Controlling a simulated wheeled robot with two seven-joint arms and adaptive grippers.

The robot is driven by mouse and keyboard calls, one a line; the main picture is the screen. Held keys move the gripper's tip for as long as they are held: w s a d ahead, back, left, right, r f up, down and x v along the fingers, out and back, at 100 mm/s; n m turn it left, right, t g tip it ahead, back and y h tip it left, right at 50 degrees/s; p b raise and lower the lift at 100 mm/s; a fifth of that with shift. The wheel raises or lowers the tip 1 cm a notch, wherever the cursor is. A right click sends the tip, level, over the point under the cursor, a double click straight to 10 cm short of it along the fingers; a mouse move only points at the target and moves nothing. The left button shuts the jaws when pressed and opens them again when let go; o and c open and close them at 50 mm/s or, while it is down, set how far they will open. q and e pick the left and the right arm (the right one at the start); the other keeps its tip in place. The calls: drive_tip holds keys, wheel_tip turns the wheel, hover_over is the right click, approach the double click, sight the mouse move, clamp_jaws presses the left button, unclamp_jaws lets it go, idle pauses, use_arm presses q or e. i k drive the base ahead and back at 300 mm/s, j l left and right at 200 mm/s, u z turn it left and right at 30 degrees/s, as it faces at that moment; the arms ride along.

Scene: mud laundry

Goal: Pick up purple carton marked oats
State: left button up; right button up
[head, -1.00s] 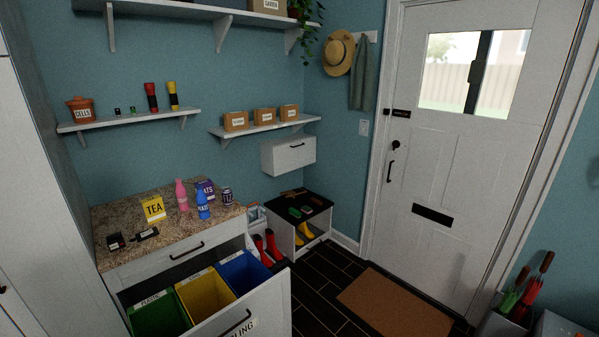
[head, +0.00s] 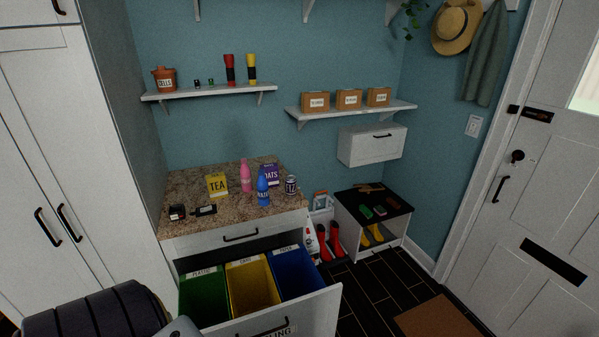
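The purple carton marked OATS (head: 271,173) stands upright at the back right of the speckled counter (head: 190,220). A blue bottle (head: 263,190) stands in front of it and hides part of its left side. A pink bottle (head: 245,176) is to its left, and a dark can (head: 291,185) is to its right. Neither of my grippers is in view. A dark and grey part of my own body shows at the bottom left.
A yellow TEA carton (head: 217,185) and small dark items (head: 205,210) are on the counter's left. Below, an open drawer (head: 322,310) with green, yellow and blue bins juts out. A shelf with cartons (head: 350,109) hangs at the right.

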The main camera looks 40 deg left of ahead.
sight(271, 170)
drive_tip(key=i+z, duration=0.55)
drive_tip(key=i, duration=0.3)
drive_tip(key=i+u, duration=0.2)
drive_tip(key=i, duration=0.6)
drive_tip(key=i+u, duration=0.4)
drive_tip(key=i+l+u, duration=0.1)
drive_tip(key=i+u, duration=0.2)
drive_tip(key=u, duration=0.15)
drive_tip(key=i+u, duration=0.2)
drive_tip(key=u, duration=0.25)
drive_tip(key=i+u, duration=0.2)
drive_tip(key=u, duration=0.25)
drive_tip(key=i+l+u, duration=0.1)
drive_tip(key=u, duration=0.3)
drive_tip(key=i+l+u, duration=0.2)
drive_tip(key=u, duration=0.25)
drive_tip(key=i+l+u, duration=0.15)
drive_tip(key=u, duration=0.3)
drive_tip(key=l+u, duration=0.3)
drive_tip(key=u, duration=0.15)
drive_tip(key=i+l+u, duration=0.2)
drive_tip(key=l+u, duration=0.25)
drive_tip(key=i+l+u, duration=0.15)
drive_tip(key=u, duration=0.25)
drive_tip(key=l+u, duration=0.2)
drive_tip(key=l, duration=0.15)
drive_tip(key=i+l+u, duration=0.2)
drive_tip(key=l, duration=0.15)
drive_tip(key=k, duration=0.1)
